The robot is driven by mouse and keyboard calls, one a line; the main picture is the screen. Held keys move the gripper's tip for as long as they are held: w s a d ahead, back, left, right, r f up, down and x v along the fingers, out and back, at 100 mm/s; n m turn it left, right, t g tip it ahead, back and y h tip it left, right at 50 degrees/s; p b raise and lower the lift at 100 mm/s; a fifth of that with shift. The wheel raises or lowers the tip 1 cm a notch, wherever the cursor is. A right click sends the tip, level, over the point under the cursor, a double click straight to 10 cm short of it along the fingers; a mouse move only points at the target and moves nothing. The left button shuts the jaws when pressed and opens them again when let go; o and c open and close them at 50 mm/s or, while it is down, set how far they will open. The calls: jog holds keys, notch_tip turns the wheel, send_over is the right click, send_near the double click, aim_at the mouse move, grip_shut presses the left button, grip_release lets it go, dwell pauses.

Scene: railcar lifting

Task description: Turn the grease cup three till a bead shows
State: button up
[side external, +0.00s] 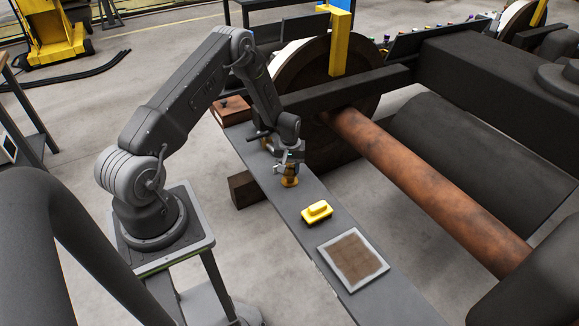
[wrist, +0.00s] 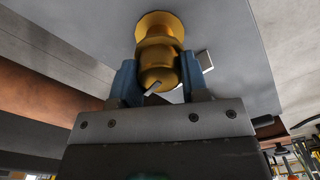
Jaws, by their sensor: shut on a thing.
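A brass grease cup (side external: 289,182) stands on the long grey beam, below my gripper (side external: 289,166). In the wrist view the cup (wrist: 158,40) is a stepped golden body with a wide flange against a grey surface. The two blue fingers of my gripper (wrist: 158,70) are shut on its rounded end, one on each side. A small pale tab (wrist: 206,61) shows beside the cup, and a thin light strip crosses its near end. I see no number on the cup. No grease bead can be made out in either view.
On the beam (side external: 268,190) lie a yellow block (side external: 317,211) and a grey-framed brown pad (side external: 354,285). A brown box (side external: 232,110) is at its far end. A large wheel (side external: 305,75) and rusty axle (side external: 430,180) stand close on the right.

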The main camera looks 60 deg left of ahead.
aim_at(290, 165)
jog(key=m, duration=0.4)
jog(key=shift+m, duration=2.6)
jog(key=o, duration=0.9)
jog(key=shift+d, duration=0.1)
jog(key=shift+o, duration=0.2)
notch_tip(290, 165, up, 14)
jog(key=shift+w, duration=0.1)
